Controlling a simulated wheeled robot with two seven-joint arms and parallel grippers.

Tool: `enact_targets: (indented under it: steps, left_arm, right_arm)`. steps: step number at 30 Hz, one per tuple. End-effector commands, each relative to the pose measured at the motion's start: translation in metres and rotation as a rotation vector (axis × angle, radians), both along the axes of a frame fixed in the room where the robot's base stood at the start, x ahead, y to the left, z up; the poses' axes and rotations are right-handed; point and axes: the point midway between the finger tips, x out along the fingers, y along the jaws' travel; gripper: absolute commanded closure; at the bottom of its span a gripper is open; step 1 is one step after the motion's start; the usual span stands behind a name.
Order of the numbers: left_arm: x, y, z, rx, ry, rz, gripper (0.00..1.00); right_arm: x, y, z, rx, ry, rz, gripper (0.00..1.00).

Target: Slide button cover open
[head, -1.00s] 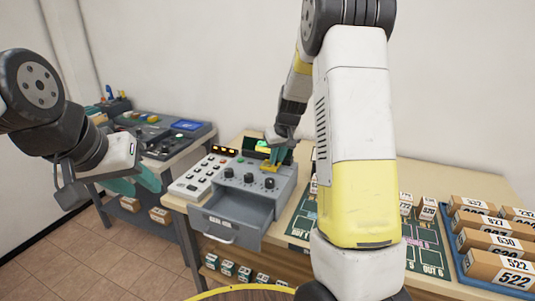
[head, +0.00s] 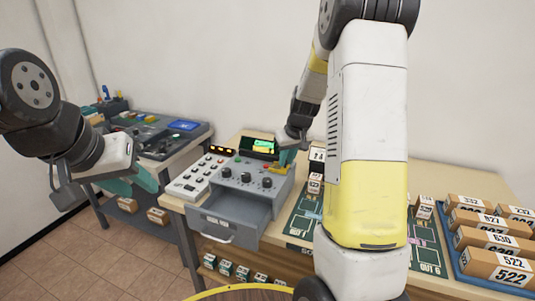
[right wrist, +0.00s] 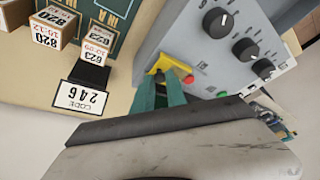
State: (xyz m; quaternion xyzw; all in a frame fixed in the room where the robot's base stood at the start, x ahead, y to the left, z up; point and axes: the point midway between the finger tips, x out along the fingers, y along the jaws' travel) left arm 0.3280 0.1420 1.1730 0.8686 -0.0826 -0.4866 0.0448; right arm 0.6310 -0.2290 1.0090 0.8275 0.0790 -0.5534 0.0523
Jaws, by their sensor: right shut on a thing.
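The yellow button cover (head: 279,170) is on the right side of the grey control box's (head: 262,186) top panel. In the right wrist view the yellow cover (right wrist: 172,62) is at the teal fingertips of my right gripper (right wrist: 168,88). The right gripper (head: 287,158) is shut on the cover, and the fingers hide part of it. A red button (right wrist: 189,79) shows uncovered beside the cover. My left gripper (head: 135,183) hangs at the left, open and empty, away from the box.
The box's front drawer (head: 233,215) stands open. A blue tray (head: 470,270) of parcels lies at right.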

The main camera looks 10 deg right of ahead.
Motion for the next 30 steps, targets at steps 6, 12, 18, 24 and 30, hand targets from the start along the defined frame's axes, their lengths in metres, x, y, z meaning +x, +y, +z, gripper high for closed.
enact_targets:
  steps: [6, 12, 18, 24, 30]
  left_arm:
    - [0.0, 0.0, 0.0, 0.0, 0.0, 0.0, 0.64]
    - [0.0, 0.0, 0.0, 0.0, 0.0, 0.0, 0.64]
    - [0.0, 0.0, 0.0, 0.0, 0.0, 0.0, 0.64]
    - [0.0, 0.0, 0.0, 0.0, 0.0, 0.0, 0.64]
    - [0.0, 0.0, 0.0, 0.0, 0.0, 0.0, 0.64]
  right_arm:
    - [0.0, -0.002, 0.001, -0.001, -0.003, 0.001, 1.0]
    - [0.0, -0.002, 0.001, -0.001, -0.003, 0.001, 0.61]
    - [-0.001, -0.002, 0.0, 0.0, -0.002, 0.002, 0.61]
    - [-0.003, -0.002, 0.007, 0.0, -0.003, 0.002, 0.61]
    - [-0.014, -0.004, 0.037, -0.001, -0.006, 0.001, 0.61]
